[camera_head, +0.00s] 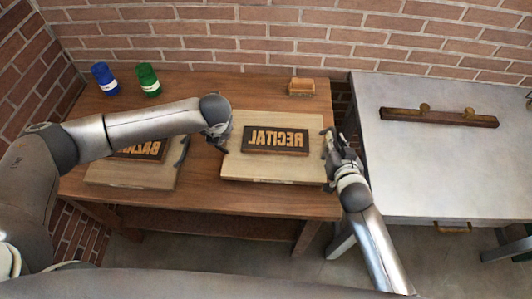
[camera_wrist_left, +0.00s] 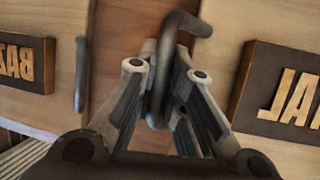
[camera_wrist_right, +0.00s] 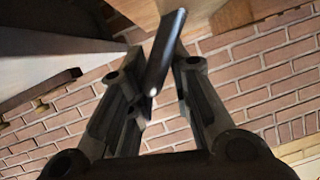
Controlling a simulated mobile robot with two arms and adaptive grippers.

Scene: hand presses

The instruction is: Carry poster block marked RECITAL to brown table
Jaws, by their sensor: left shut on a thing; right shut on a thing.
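The RECITAL poster block (camera_head: 232,167) is a pale wooden board with a dark plate and raised, mirrored letters. It is over the right part of the brown table (camera_head: 200,198); I cannot tell whether it touches the top. My left gripper (camera_head: 220,140) is shut on the dark handle at its left edge; the left wrist view shows this handle (camera_wrist_left: 182,22) between the fingers. My right gripper (camera_head: 331,146) is shut on the handle at its right edge, seen as a dark bar (camera_wrist_right: 166,50) in the right wrist view.
A similar BAZAAR block (camera_head: 110,177) lies left on the brown table, partly behind my left arm. A blue jar (camera_head: 104,78), a green jar (camera_head: 148,79) and a small wooden block (camera_head: 301,87) stand at the back. A grey table (camera_head: 440,165) at right bears a long wooden bar (camera_head: 440,117).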

